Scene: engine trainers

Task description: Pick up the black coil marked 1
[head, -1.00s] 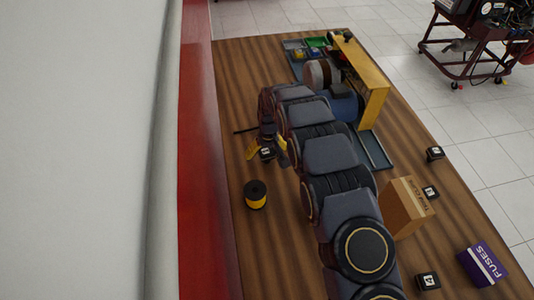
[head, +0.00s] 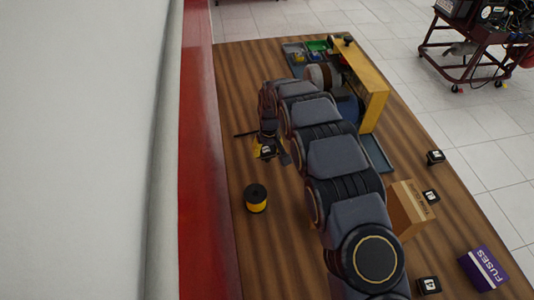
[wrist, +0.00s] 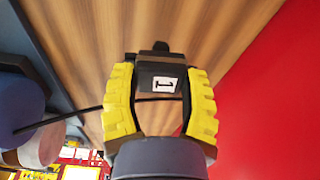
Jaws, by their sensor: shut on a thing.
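The black coil marked 1 (wrist: 159,78) is a small dark block with a white label, seen between the yellow fingers of my gripper (wrist: 162,72) in the wrist view. My gripper is shut on it, one finger on each side. In the head view the coil (head: 267,151) shows between the fingers of my gripper (head: 270,153), at the left part of the wooden table. My wrist hides part of it there. I cannot tell whether it is touching the table.
A black and yellow spool (head: 256,198) stands nearby. Other black labelled blocks (head: 435,157) sit to the right, near a cardboard box (head: 408,208) and a purple FUSES box (head: 484,267). A yellow panel (head: 374,95) stands behind my arm. A thin black rod (wrist: 75,115) lies close by.

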